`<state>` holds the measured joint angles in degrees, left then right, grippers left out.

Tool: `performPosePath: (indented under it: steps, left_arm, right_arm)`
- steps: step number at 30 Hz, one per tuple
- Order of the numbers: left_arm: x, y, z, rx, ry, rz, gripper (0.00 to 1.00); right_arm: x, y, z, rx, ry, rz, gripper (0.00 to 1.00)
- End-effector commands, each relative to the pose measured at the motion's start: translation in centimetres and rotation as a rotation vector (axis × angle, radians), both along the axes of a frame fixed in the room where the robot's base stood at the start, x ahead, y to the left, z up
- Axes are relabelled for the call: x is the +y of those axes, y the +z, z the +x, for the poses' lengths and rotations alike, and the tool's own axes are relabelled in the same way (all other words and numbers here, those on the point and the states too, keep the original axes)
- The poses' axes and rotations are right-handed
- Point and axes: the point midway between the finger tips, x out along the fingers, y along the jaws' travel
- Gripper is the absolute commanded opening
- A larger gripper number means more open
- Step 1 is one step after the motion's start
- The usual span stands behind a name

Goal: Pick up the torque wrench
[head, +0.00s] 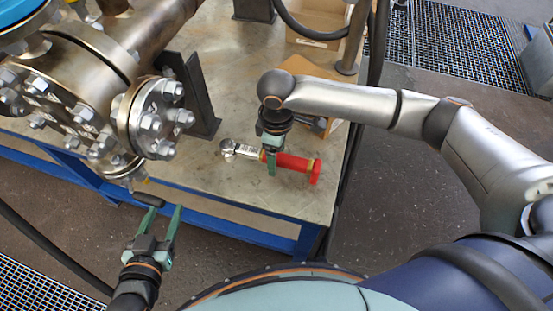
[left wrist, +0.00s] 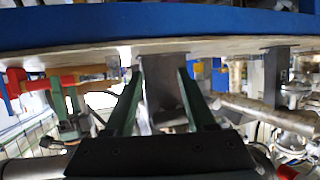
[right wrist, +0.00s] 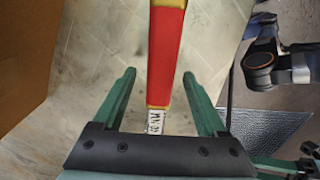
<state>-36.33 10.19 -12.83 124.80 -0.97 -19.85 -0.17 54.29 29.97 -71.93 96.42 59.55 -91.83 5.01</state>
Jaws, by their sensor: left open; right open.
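The torque wrench (head: 287,161) lies on the table top, with a red handle to the right and a metal ratchet head to the left. My right gripper (head: 270,170) is over the wrench where the handle meets the shaft. In the right wrist view the red handle (right wrist: 165,60) and the marked metal shaft run between the two open fingers (right wrist: 160,85); I cannot tell whether they touch it. My left gripper (head: 160,208) is open and empty in front of the table's edge, below the flanged vessel. The left wrist view shows its spread fingers (left wrist: 155,75) with nothing held.
The flanged vessel (head: 85,85) with bolted flanges fills the table's left side. A dark metal bracket (head: 200,95) stands behind the wrench. Cardboard boxes (head: 315,22) and a vertical post (head: 353,40) are at the back right. Bare table lies in front of the wrench.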

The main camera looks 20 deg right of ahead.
Motion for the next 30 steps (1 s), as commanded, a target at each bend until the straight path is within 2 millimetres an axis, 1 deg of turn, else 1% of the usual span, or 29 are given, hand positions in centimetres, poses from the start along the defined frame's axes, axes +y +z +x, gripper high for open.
performPosePath:
  steps: [3,9,27,29,30]
  left_arm:
    - [-0.01,0.51,0.25,-0.023,-0.001,0.0,0.56]
    - [-0.03,0.54,0.25,-0.023,-0.001,0.0,0.56]
    - [-0.01,0.46,0.22,-0.02,-0.001,0.0,0.56]
    - [-0.01,0.45,0.21,-0.02,-0.001,0.0,0.56]
    - [-0.02,0.44,0.21,-0.02,-0.002,-0.001,0.56]
  right_arm:
    - [0.03,-0.28,-0.01,-0.001,0.0,0.001,0.75]
    - [0.03,-0.26,-0.01,-0.001,0.0,0.001,0.75]
    - [0.04,-0.23,-0.02,0.001,0.0,0.001,0.07]
    - [0.04,-0.23,-0.02,0.001,0.0,0.001,0.01]
    - [0.04,-0.23,-0.02,0.001,0.0,0.001,0.0]
